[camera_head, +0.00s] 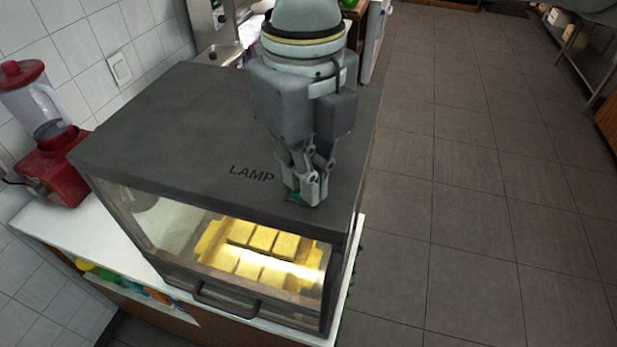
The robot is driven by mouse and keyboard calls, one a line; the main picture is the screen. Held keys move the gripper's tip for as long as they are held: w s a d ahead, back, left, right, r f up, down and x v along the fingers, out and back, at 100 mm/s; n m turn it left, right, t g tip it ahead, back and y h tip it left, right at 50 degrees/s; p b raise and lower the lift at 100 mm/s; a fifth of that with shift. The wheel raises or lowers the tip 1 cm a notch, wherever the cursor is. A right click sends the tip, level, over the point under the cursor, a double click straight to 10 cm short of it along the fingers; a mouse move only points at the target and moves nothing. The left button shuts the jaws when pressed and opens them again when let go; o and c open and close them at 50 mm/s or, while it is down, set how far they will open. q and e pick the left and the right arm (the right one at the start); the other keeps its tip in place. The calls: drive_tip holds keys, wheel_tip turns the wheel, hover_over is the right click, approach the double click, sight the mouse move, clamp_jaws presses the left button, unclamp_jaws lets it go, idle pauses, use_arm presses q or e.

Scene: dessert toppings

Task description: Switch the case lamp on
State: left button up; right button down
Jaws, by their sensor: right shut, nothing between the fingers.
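A dark grey display case (165,125) stands on a white counter, with the word LAMP (251,173) printed on its top near the front right. My right gripper (308,200) points down onto the case top, just right of that word. Its fingers are shut and empty, and the tips are at a small teal piece (293,197) that they mostly cover. I cannot tell whether the tips press on it. Behind the front glass, yellow blocks (262,240) lie in bright light. My left gripper is out of view.
A red blender (50,165) stands left of the case, near the tiled wall. The case has a front handle (240,308). A sink (219,54) is behind the case. The tiled floor (470,180) on the right is clear.

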drive_tip(key=shift+r+p, duration=0.6)
drive_tip(key=shift+r, duration=0.25)
drive_tip(key=shift+r+p, duration=1.35)
drive_tip(key=shift+r, duration=1.25)
